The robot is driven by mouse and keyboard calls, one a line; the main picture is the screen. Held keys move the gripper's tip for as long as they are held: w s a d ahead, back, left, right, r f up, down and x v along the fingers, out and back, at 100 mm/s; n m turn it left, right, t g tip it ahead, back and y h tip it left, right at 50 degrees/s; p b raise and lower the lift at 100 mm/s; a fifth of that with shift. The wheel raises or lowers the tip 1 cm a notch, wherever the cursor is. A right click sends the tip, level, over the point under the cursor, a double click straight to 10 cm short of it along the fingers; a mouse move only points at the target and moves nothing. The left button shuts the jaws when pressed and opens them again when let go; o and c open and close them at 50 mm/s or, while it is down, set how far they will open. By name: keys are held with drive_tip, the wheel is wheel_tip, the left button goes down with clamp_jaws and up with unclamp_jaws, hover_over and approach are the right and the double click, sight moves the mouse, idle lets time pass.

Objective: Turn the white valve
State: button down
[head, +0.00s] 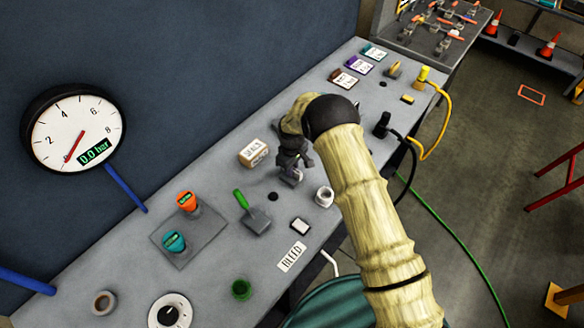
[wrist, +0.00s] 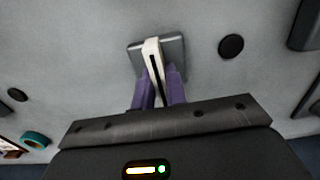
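The white valve's handle (wrist: 153,65) is a narrow white lever with a dark slot along it. It stands on a square grey plate (wrist: 174,50) on the bench, seen in the wrist view. My gripper (wrist: 160,80) has its two purple fingers on either side of the lever, with no clear gap between them and it. It appears shut on the lever. In the head view my gripper (head: 291,165) is down at the bench top, and the white valve is hidden by it and my arm.
A green-handled valve (head: 252,212), a wooden block (head: 253,153) and a white ring-shaped fitting (head: 324,196) stand nearby on the grey bench (head: 215,262). A round gauge (head: 75,128) reads 0.0 bar. A yellow hose (head: 437,130) hangs off the bench's right edge.

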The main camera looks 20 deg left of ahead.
drive_tip(key=shift+m+b, duration=0.4)
drive_tip(key=shift+b, duration=0.1)
drive_tip(key=m+b, duration=0.3)
drive_tip(key=b, duration=0.1)
drive_tip(key=shift+f, duration=0.15)
drive_tip(key=m+b, duration=0.4)
drive_tip(key=m, duration=0.2)
drive_tip(key=shift+m, duration=0.3)
drive_tip(key=m+b, duration=0.1)
drive_tip(key=m, duration=0.2)
drive_tip(key=shift+m, duration=0.3)
drive_tip(key=shift+r+m+b, duration=0.15)
drive_tip(key=shift+m+b, duration=0.15)
drive_tip(key=shift+m, duration=0.7)
drive_tip(key=shift+r+m+b, duration=0.1)
drive_tip(key=shift+m+b, duration=0.15)
drive_tip(key=shift+m, duration=0.75)
drive_tip(key=c, duration=1.4)
unclamp_jaws()
drive_tip(key=shift+c, duration=0.2)
